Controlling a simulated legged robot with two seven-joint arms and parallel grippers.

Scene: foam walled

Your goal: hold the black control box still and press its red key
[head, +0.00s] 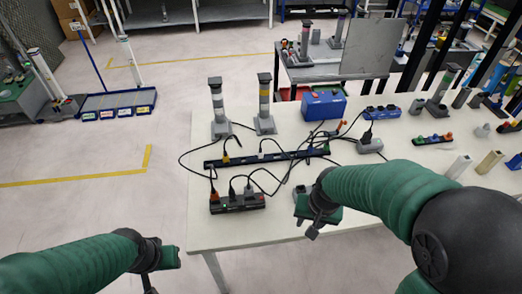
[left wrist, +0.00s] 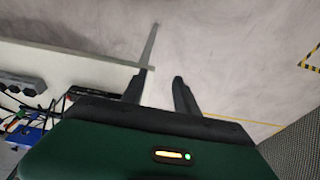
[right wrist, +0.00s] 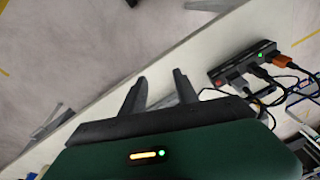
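A black box (head: 238,203) with a green light and several plugs, one orange, lies near the table's front left edge. It also shows in the right wrist view (right wrist: 240,66). My left gripper (left wrist: 159,88) is open and empty, left of the table.
Loose black cables (head: 275,180) and a long black strip (head: 265,157) lie behind the plugged box.

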